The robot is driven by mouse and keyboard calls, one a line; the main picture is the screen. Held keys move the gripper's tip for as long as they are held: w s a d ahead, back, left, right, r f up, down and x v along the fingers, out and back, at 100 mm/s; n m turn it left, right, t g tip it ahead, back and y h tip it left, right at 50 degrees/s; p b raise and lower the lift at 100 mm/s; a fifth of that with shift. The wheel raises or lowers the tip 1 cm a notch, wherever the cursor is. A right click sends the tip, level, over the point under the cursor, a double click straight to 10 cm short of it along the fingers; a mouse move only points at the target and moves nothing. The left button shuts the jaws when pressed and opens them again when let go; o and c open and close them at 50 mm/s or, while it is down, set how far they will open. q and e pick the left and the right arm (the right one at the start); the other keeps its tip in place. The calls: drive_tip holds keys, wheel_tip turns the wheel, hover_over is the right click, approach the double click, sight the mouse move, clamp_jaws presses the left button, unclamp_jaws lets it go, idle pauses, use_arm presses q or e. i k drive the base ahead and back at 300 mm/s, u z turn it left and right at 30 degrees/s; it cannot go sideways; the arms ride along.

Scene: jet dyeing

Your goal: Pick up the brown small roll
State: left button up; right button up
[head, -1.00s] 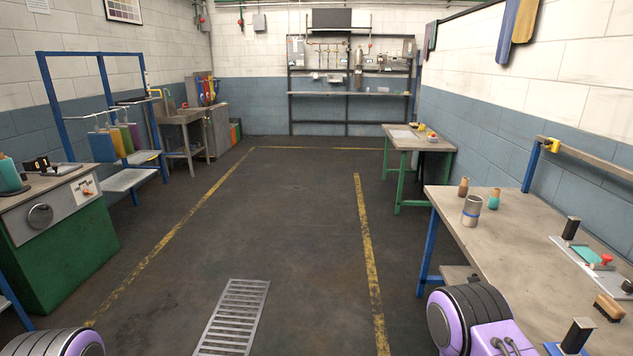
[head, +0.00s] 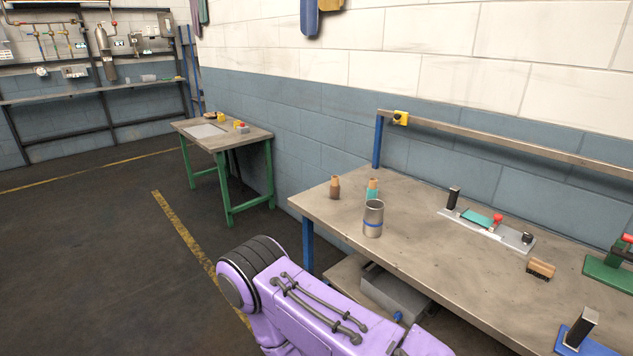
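The brown small roll (head: 335,187) stands upright on the workbench (head: 420,255) on the right, near the bench's far left corner. My purple arm shows at the bottom middle, beside and below the bench's left edge. Neither gripper shows in the head view.
A flat device with a teal piece and red knob (head: 488,229), a brush (head: 541,269) and a blue-based stand (head: 577,338) are on the bench. A raised rail (head: 480,137) runs along its back. A green-legged table (head: 222,139) stands further back. The floor at left is clear.

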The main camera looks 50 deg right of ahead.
sight(334, 188)
drive_tip(key=z, duration=0.5)
drive_tip(key=i, duration=1.1)
drive_tip(key=z, duration=0.8)
